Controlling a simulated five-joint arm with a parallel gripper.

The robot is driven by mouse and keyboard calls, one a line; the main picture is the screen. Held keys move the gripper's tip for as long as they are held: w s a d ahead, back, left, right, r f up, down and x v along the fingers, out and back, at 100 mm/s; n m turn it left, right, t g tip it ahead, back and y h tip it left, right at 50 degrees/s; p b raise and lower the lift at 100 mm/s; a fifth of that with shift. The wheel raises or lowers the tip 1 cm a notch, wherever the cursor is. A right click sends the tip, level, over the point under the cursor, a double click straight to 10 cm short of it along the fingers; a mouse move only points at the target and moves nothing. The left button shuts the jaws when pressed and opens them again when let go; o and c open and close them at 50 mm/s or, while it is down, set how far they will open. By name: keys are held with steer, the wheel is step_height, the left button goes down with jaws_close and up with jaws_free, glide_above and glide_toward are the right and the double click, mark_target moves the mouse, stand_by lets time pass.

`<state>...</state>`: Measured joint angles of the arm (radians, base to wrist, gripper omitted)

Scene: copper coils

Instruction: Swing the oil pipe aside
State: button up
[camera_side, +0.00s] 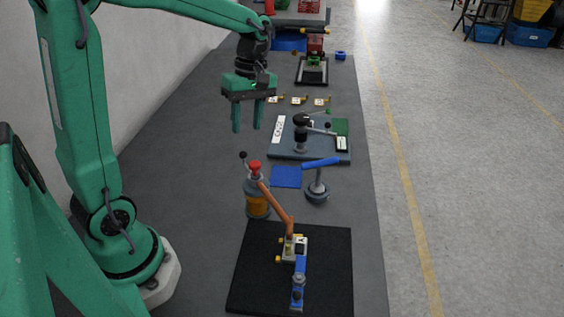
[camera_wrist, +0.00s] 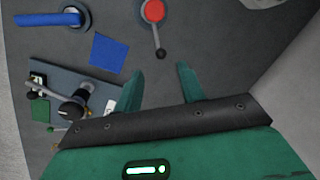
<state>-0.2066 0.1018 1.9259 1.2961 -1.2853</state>
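My gripper (camera_side: 247,116) is open and empty, with its two green fingers pointing down, high above the table. In the wrist view my gripper (camera_wrist: 159,76) also shows its fingers apart with nothing between them. A copper-orange pipe (camera_side: 275,203), which looks like the oil pipe, slopes from the top of an amber oil bottle (camera_side: 258,203) towards the black mat. The bottle has a red cap (camera_side: 254,167) and a thin lever with a black knob (camera_side: 243,154). The cap (camera_wrist: 152,11) and knob (camera_wrist: 160,53) show in the wrist view, beyond my fingertips; the pipe does not.
A blue-handled tool (camera_side: 320,162) stands right of the bottle by a flat blue square (camera_side: 286,177). A fixture (camera_side: 293,248) with a blue lever sits on the black mat (camera_side: 330,275). A board with a black-knobbed device (camera_side: 301,139) lies farther back. Grey table left of the bottle is clear.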

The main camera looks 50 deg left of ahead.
steer(key=shift+f, duration=0.1)
steer(key=shift+s+f, duration=0.25)
steer(key=shift+f, duration=1)
steer(key=shift+s+f, duration=0.25)
steer(key=shift+f, duration=1.05)
steer(key=shift+s+f, duration=0.25)
steer(key=shift+f, duration=1)
jaws_close()
